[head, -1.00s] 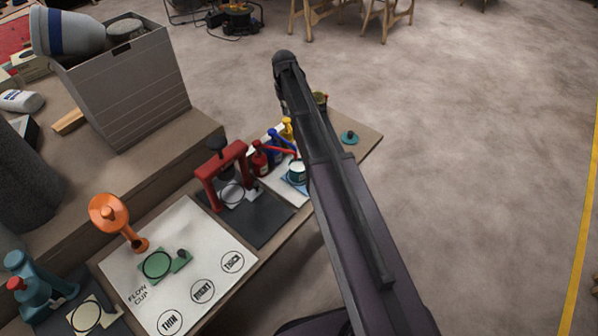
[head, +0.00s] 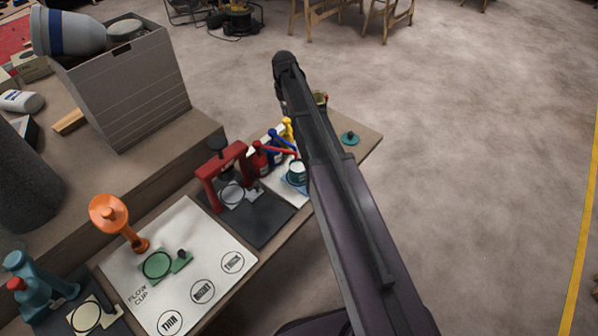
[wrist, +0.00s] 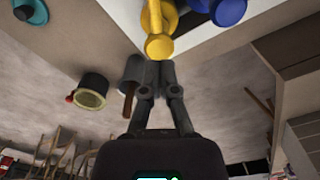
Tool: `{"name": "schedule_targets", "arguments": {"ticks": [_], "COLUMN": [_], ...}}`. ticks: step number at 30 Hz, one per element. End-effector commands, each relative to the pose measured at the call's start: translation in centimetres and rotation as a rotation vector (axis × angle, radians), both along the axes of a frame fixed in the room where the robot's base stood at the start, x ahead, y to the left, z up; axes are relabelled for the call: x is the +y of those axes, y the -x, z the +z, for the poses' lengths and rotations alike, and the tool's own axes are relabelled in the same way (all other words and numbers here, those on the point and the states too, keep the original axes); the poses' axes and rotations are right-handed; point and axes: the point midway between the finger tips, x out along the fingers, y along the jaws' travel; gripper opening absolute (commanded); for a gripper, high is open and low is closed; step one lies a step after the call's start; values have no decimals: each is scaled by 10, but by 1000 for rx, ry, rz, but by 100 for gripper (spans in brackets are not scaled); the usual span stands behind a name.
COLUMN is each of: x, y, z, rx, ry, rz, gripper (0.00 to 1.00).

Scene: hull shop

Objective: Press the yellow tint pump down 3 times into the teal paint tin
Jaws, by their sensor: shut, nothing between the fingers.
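The yellow tint pump (head: 288,127) stands at the back of the row of pumps, partly behind my arm in the head view. In the wrist view its round yellow head (wrist: 158,45) is at top centre. My gripper (wrist: 152,72) is shut and empty, its fingertips close to that head; I cannot tell whether they touch. My arm hides the gripper in the head view. The teal paint tin (head: 297,172), with a pale opening, stands in front of the pumps, close beside my arm. The wrist view does not clearly show it.
Blue (head: 275,146) and red (head: 259,158) pumps stand beside the yellow one; the blue also shows in the wrist view (wrist: 228,10). A dark tin (wrist: 91,92) and a teal lid (head: 349,138) are near the bench end. A red press (head: 222,172) stands left. Open floor lies right.

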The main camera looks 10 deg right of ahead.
Motion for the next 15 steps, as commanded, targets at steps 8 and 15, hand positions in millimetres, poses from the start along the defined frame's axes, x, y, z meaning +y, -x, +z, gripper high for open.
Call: {"name": "schedule_targets", "arguments": {"ticks": [8, 15], "x": [-1, -1], "y": [0, 0], "z": [-2, -8], "rx": [0, 0], "ry": [0, 0], "rz": [-1, -1], "gripper": [0, 0]}}
